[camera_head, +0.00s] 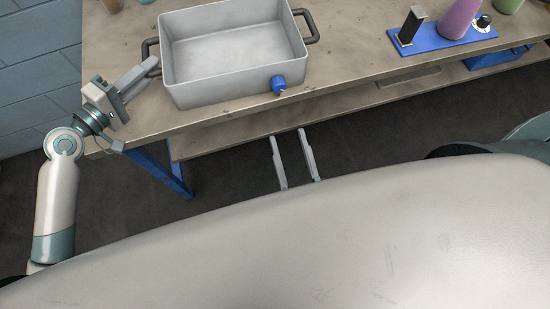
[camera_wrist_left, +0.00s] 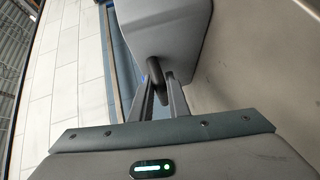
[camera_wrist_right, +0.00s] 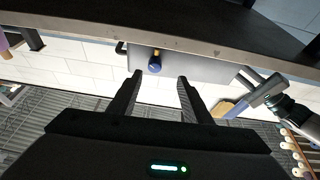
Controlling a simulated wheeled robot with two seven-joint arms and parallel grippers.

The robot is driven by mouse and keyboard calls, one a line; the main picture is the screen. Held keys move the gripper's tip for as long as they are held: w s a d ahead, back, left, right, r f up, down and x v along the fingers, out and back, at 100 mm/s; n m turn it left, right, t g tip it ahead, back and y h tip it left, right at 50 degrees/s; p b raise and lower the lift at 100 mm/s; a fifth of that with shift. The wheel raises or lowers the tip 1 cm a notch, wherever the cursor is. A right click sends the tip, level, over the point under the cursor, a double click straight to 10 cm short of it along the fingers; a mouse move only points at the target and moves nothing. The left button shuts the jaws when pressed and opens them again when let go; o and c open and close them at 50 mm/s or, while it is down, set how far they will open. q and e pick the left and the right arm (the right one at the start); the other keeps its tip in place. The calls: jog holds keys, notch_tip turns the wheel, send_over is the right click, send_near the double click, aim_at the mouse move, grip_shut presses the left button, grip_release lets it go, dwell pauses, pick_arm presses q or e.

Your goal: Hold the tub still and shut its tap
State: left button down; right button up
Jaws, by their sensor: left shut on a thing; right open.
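The grey rectangular tub (camera_head: 215,88) stands empty near the front edge of the workbench, with dark handles at both ends. My left gripper (camera_head: 150,68) is shut on the tub's left handle (camera_head: 146,48); in the left wrist view the dark handle (camera_wrist_left: 156,72) sits between the fingers. The tap (camera_head: 278,84) has a blue knob and sits on the tub's front wall near the right corner. My right gripper (camera_head: 288,136) is open and empty, below and in front of the bench edge. In the right wrist view the blue tap (camera_wrist_right: 154,66) shows beyond and between its fingers.
The workbench (camera_head: 350,60) is bare just right of the tub. Further right a blue stand (camera_head: 440,40) holds a dark block (camera_head: 411,25), a purple vessel (camera_head: 461,18) and a dial (camera_head: 484,21). A lower shelf (camera_head: 230,138) runs under the bench top.

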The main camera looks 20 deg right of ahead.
jog(key=w+a+f+n+g+y, duration=0.1)
jog(key=f+g, duration=0.3)
jog(key=f, duration=0.9)
jog(key=w+a+f+n+g+y, duration=0.1)
jog(key=w+f+n+g+y, duration=0.1)
jog(key=f, duration=1.1)
jog(key=shift+w+a+n+g+y, duration=0.25)
jog(key=shift+n+g+y, duration=0.45)
jog(key=shift+g+y, duration=0.35)
notch_tip(320, 180, up, 18)
jog(key=a+m+t, duration=0.1)
jog(key=m+t, duration=0.3)
jog(key=m+h, duration=0.5)
jog(key=m, duration=0.3)
send_near(280, 90)
jog(key=s+a, duration=0.1)
jog(key=s, duration=0.1)
jog(key=shift+s+d+r+m+h, duration=0.15)
jog(key=shift+s+m+h, duration=0.2)
jog(key=shift+s, duration=0.25)
jog(key=shift+w, duration=0.1)
jog(key=w, duration=1.2)
jog(key=shift+d, duration=0.35)
